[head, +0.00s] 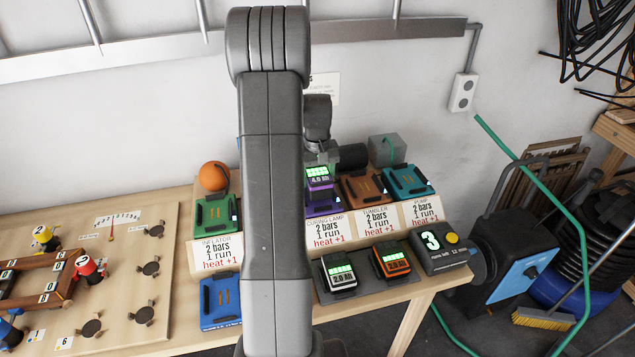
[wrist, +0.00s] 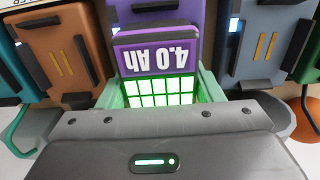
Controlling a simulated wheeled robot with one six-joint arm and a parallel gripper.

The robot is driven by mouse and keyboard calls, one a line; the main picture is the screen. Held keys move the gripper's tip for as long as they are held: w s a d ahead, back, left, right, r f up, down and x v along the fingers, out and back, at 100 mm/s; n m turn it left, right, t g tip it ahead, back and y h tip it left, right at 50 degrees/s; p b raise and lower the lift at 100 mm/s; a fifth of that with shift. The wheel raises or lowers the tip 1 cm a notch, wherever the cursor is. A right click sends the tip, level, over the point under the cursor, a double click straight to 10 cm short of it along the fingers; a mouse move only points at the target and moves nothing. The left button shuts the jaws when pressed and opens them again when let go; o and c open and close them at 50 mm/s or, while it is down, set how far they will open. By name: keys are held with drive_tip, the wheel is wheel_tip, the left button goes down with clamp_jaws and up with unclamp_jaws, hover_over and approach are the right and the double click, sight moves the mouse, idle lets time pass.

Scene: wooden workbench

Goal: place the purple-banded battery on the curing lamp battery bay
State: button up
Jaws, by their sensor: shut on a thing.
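The purple-banded battery (head: 320,177) has a lit green charge display and reads 4.0 Ah. It is at the purple curing lamp battery bay (head: 322,208), over or in it; I cannot tell whether it is fully seated. In the wrist view the battery (wrist: 160,58) is upside down in the picture, with a purple part right behind it. My gripper (head: 320,158) is shut on the battery from above and behind; pale green-lit finger edges show at both sides of its display. My arm hides part of the bay's left side in the head view.
A green bay (head: 214,213) is to the left; a brown bay (head: 365,189) and a teal bay (head: 407,182) are to the right. A white-banded battery (head: 339,272) and an orange-banded battery (head: 391,260) stand in front. An orange ball (head: 213,176) lies behind the green bay.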

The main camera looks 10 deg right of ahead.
sight(317, 172)
drive_tip(key=shift+f, duration=1.35)
drive_tip(key=o, duration=1.4)
wheel_tip(317, 172, up, 12)
drive_tip(key=shift+r+b, duration=0.15)
drive_tip(key=shift+b, duration=0.45)
